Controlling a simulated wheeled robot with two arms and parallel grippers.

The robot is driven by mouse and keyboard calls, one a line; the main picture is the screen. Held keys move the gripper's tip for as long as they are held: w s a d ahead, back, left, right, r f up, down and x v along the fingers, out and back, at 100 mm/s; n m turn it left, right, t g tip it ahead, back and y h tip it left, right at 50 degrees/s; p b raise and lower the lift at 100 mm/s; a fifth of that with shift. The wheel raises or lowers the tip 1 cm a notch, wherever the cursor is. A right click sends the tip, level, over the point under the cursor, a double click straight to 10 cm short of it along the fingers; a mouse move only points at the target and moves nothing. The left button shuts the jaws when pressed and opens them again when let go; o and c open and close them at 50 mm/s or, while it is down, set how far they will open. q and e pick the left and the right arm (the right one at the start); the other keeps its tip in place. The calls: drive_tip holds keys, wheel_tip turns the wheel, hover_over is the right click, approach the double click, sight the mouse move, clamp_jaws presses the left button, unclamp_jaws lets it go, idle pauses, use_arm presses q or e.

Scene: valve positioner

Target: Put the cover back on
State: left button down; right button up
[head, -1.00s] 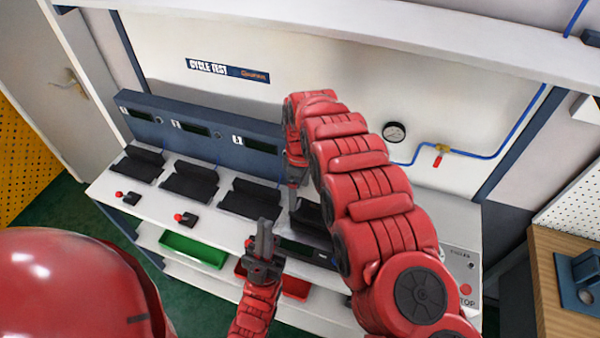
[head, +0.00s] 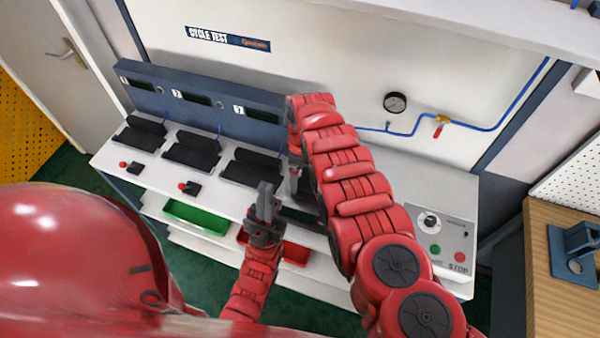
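My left gripper (head: 266,190) comes up from below and points away over the front of the white bench (head: 222,198). Its two dark fingers look close together; whether they hold anything thin is unclear. My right gripper (head: 297,178) points down over the bench, behind and right of the left one, partly hidden by my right forearm. What is between its fingers does not show. Beneath it a dark part (head: 308,196) of a station shows beside my arm. I cannot make out a separate cover or an opened positioner; my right arm hides much of that area.
Several black cradles (head: 192,149) stand before a blue display panel (head: 212,100). Green (head: 197,216) and red (head: 296,253) bins sit below the bench top. A control box (head: 443,240) with a STOP button is at right. A wooden table (head: 560,300) stands far right.

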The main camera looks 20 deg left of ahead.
drive_tip(key=c, duration=1.2)
drive_tip(key=o, duration=1.3)
drive_tip(key=shift+o, duration=0.2)
drive_tip(key=shift+w+r, duration=0.15)
drive_tip(key=shift+r, duration=1.3)
drive_tip(key=shift+r+b, duration=0.4)
drive_tip(key=shift+b, duration=0.05)
drive_tip(key=r+b, duration=0.1)
drive_tip(key=r, duration=0.1)
drive_tip(key=r+b, duration=0.1)
drive_tip(key=r, duration=0.1)
drive_tip(key=r+b, duration=0.1)
drive_tip(key=r, duration=0.1)
drive_tip(key=shift+w+r, duration=0.3)
wheel_tip(320, 180, up, 7)
drive_tip(key=p, duration=0.3)
drive_tip(key=shift+p, duration=0.35)
